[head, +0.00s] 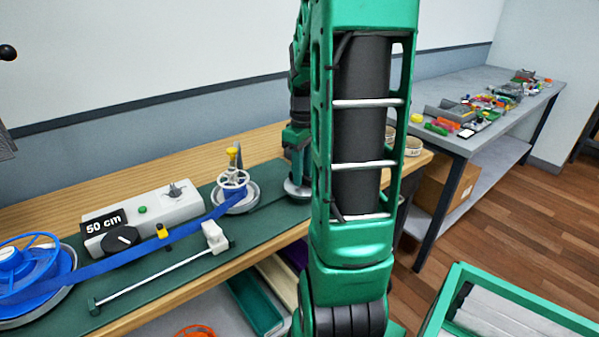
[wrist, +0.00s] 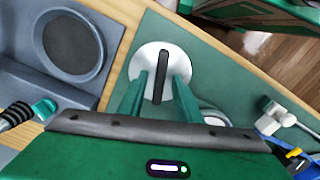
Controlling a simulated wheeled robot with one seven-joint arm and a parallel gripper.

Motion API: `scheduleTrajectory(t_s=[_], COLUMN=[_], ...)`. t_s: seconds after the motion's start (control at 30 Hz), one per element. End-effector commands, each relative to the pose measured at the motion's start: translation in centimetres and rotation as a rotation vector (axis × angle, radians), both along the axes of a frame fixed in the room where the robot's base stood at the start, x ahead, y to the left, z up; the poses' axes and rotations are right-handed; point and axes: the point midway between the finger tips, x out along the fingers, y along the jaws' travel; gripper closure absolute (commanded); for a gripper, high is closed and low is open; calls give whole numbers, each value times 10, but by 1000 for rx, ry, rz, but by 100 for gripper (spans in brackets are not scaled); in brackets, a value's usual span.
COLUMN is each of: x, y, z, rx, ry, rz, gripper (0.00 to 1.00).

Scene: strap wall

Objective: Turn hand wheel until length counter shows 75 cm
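The length counter (head: 103,222) on the grey-white box reads 50 cm in the head view. A blue strap (head: 130,262) runs from there to a large blue reel (head: 20,265) at the left. My gripper (head: 297,183) is low over a pale round disc at the right end of the green mat. In the wrist view, its green fingers (wrist: 161,78) are open on either side of a black bar (wrist: 162,68) on the white disc (wrist: 140,65). Finger contact is unclear.
The box carries a black knob (head: 121,239) and a green button (head: 142,210). A white block on a rod (head: 214,236) lies along the mat's front. My arm hides part of the bench's right end. A grey table (head: 450,88) with loose parts stands behind at right.

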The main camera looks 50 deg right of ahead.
Motion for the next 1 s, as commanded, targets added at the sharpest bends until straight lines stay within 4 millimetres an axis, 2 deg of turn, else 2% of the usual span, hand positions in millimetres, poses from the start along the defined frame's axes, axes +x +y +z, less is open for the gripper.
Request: scheduleTrajectory(t_s=[0.1, 0.17, 0.23, 0.27, 0.57, 1.0], x=[0, 0, 0, 0, 0, 0], y=[0, 0, 0, 0, 0, 0], z=[0, 0, 0, 0, 0, 0], rx=[0, 0, 0, 0, 0, 1], ry=[0, 0, 0, 0, 0, 0], rz=[0, 0, 0, 0, -45, -347], gripper=[69, 81, 97, 100, 100, 100])
